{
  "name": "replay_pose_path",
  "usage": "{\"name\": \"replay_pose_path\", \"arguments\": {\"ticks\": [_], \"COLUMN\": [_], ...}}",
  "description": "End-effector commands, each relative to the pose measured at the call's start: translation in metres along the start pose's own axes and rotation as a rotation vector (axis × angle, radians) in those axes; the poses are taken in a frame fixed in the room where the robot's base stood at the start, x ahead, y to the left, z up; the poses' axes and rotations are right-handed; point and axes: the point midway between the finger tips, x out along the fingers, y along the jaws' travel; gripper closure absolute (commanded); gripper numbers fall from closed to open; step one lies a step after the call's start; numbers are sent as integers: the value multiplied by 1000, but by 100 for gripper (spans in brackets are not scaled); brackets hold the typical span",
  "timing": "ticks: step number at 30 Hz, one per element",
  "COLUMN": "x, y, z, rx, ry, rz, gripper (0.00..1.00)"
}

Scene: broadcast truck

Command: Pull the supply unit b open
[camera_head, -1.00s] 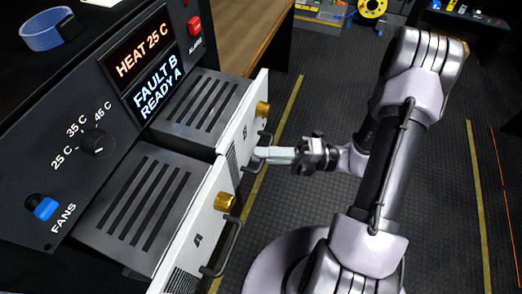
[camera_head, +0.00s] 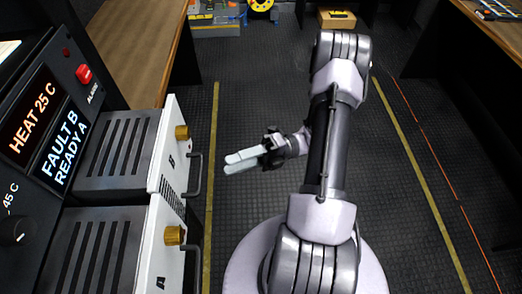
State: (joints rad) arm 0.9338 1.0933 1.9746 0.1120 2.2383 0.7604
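Supply unit b (camera_head: 118,150) is the farther of two grey slotted units, with a white front marked B. Its brass knob (camera_head: 181,132) and dark bar handle (camera_head: 196,176) stick out on the right. The nearer unit, A (camera_head: 90,245), has the same kind of front, knob and handle (camera_head: 196,262). My gripper (camera_head: 226,165) hangs over the floor to the right of unit b's handle, apart from it, with its pale fingers pointing left toward the handle. The two fingers lie close together in this view; the gap between them is unclear. Nothing shows in them.
A panel screen (camera_head: 62,145) reads FAULT B, READY A. A red switch (camera_head: 84,73) sits above it. A wooden desk (camera_head: 135,50) stands behind the units. The dark floor right of the handles is clear around my arm. A cardboard box (camera_head: 337,18) is far back.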

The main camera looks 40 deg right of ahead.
Motion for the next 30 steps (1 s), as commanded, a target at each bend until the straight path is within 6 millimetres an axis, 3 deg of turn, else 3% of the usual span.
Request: {"name": "replay_pose_path", "arguments": {"ticks": [3,6,12,26,29,30], "x": [-36,-59,-80,-77,-53,-37], "y": [2,1,0,3,24,37], "z": [1,0,0,0,0,-3], "rx": [-2,-2,0,-19,-170,-282], "ry": [-4,-3,0,20,175,288], "rz": [-1,-1,0,-14,-119,-185], "gripper": [67,67,67,67,67,67]}}
